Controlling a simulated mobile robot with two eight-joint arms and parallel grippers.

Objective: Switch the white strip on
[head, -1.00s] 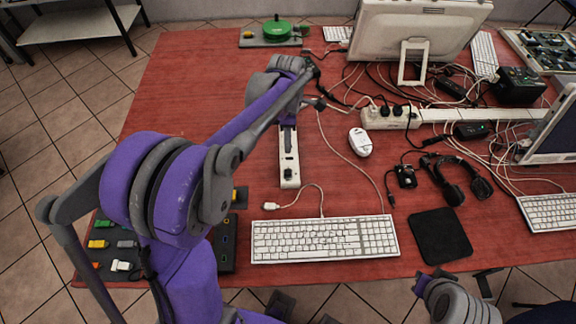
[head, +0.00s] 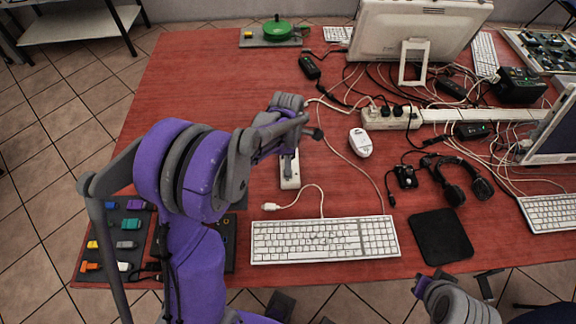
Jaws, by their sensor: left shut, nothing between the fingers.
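A short white power strip (head: 290,172) lies on the red desk, left of centre. My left gripper (head: 289,148) is shut and empty over its far part, hiding that end and any switch there; I cannot tell whether it touches. A second white power strip (head: 376,120), with black plugs in it, lies further right toward the back. I cannot make out a switch state on either strip. My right gripper (head: 456,278) is at the bottom right, past the desk's front edge, with its fingers apart.
A white keyboard (head: 325,240) lies in front of the short strip. A white mouse (head: 360,142), thin cables, a headset (head: 462,180) and a black pad (head: 441,236) lie to the right. The red desk (head: 200,85) is bare at the back left.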

